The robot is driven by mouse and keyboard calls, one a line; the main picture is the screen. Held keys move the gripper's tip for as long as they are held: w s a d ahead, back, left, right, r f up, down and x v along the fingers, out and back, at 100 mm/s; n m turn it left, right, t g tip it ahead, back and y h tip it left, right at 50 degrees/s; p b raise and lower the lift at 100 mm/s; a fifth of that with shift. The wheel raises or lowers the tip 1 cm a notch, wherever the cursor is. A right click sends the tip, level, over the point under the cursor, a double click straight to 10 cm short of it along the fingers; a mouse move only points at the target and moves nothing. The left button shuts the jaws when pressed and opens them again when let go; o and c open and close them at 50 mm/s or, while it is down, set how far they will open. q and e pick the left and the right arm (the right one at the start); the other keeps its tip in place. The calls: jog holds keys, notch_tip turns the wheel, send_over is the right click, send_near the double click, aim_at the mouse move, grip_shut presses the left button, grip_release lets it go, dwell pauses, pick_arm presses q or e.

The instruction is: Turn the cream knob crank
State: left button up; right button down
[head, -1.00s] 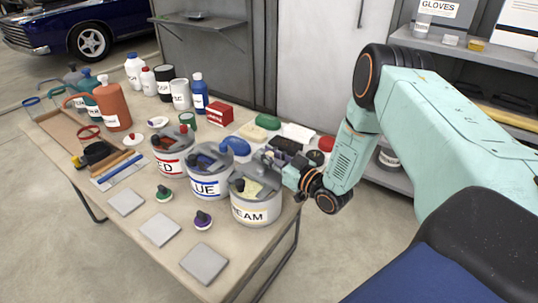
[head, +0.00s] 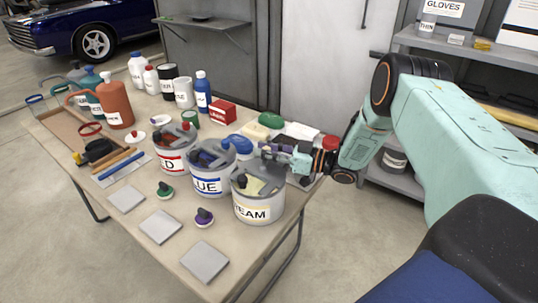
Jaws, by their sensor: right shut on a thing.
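The cream can (head: 258,212) is a grey, lidded tin with a label reading partly "EAM", at the right end of a row of three cans. My left gripper is not in view.
The blue can (head: 209,184) and the red can (head: 172,161) stand close on the left. A blue lid (head: 238,144), sponges and a red-topped jar lie near the gripper. Square grey plates (head: 204,262) lie along the table front.

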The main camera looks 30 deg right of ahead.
jog(key=shift+w+a+n+g+y+b, duration=0.15)
jog(key=shift+a+n+g+y+b, duration=0.05)
jog(key=shift+n+g+y+b, duration=0.45)
jog(key=shift+w+a+n+g+y+b, duration=0.15)
jog(key=shift+a+n+g+y+b, duration=0.05)
jog(key=shift+n+g+y+b, duration=0.4)
jog(key=shift+g, duration=0.25)
jog(key=c, duration=1.2)
grip_release()
jog(key=shift+o, duration=0.2)
jog(key=v, duration=1.2)
jog(key=shift+f, duration=0.1)
